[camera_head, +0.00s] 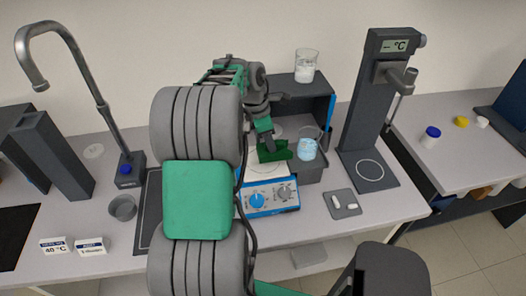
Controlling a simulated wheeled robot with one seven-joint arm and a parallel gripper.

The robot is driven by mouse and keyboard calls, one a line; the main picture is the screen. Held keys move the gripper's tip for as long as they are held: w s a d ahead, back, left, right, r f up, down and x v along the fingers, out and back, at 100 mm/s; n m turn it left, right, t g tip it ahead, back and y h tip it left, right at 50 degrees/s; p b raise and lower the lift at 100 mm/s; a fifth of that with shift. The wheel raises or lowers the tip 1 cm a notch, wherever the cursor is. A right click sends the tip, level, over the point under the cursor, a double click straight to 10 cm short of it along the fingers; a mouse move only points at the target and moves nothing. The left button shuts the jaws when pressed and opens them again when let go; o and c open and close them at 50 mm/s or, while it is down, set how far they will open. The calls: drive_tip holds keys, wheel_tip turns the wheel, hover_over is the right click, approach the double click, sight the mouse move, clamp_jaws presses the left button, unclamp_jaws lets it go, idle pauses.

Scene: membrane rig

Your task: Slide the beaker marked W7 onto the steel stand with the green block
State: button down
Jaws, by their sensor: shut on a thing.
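My gripper (267,139) is over the hotplate, partly hidden by my own arm, and is shut on the green block (276,154). A glass beaker with pale blue liquid (307,149) stands upright just right of the green block. The block is beside it; I cannot tell whether they touch. The beaker appears to be on or over a low grey stand (310,173), right of the hotplate; its base contact is unclear. A second beaker with clear contents (306,68) stands on a dark raised shelf. No W7 mark is readable on either beaker.
The blue-fronted hotplate (270,200) has two knobs. A tall dark column with a °C display (367,120) stands at right. A small grey tray (342,205) holds white pieces. A tap (85,75) and small cup (122,208) are at left. Open bench lies along the front right.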

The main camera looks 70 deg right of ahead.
wheel_tip(320, 180, up, 10)
drive_tip(key=shift+f, duration=0.25)
idle(0.3)
